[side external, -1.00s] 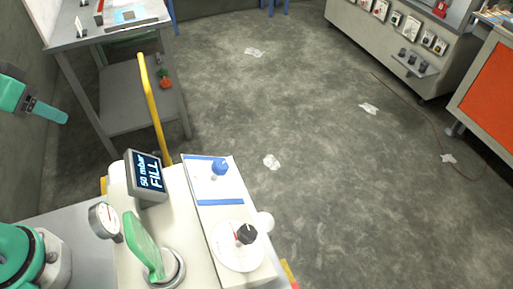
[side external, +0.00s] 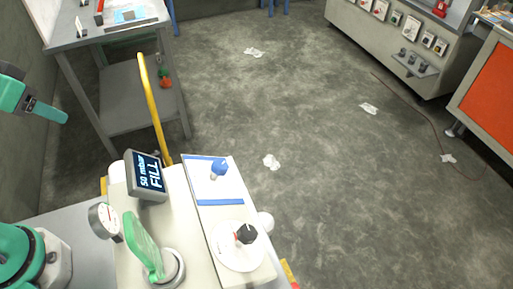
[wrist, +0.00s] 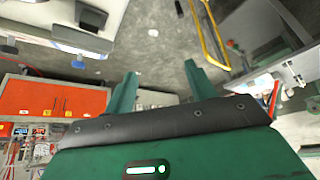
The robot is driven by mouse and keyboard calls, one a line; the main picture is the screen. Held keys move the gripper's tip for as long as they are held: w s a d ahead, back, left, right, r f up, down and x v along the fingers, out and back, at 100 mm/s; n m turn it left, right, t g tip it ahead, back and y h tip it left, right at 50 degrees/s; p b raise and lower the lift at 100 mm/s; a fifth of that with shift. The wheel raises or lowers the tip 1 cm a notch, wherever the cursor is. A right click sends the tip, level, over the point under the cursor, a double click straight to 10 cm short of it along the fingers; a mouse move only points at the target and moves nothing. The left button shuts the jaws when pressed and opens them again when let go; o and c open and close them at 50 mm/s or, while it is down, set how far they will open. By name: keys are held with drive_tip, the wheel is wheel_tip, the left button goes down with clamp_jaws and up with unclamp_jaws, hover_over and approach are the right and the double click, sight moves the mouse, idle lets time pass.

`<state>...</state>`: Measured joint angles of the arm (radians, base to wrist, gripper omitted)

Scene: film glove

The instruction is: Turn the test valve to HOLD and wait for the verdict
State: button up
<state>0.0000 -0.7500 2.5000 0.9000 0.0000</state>
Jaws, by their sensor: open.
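The test valve is a black knob (side external: 245,233) with a red mark, on a round white dial (side external: 235,256) on the pale test stand in the side external view. The dial lettering is too small to read. The display (side external: 147,175) reads "50 mbar FILL". A green glove (side external: 140,246) stands on a round metal port, beside a white gauge (side external: 104,220). My gripper (wrist: 161,70) is open in the wrist view, with nothing between its fingers. A teal part of my arm shows at the left edge of the side external view, well away from the knob.
A blue knob (side external: 219,167) sits on the stand's white panel, behind the dial. A yellow rail (side external: 152,110) rises behind the display. A grey table (side external: 110,40) stands at the back left. Orange cabinets (side external: 492,95) stand at the right. The grey floor between is mostly open, with scattered white scraps.

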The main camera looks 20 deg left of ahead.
drive_tip(key=shift+w, duration=0.1)
drive_tip(key=m+g+y, duration=0.3)
drive_tip(key=m+g, duration=0.6)
hover_over(221, 164)
drive_tip(key=w+d, duration=0.2)
wheel_tip(221, 164, down, 10)
drive_tip(key=shift+w+d+f, duration=0.15)
drive_tip(key=shift+w+d, duration=0.05)
drive_tip(key=shift+f, duration=0.1)
drive_tip(key=shift+x, duration=3.8)
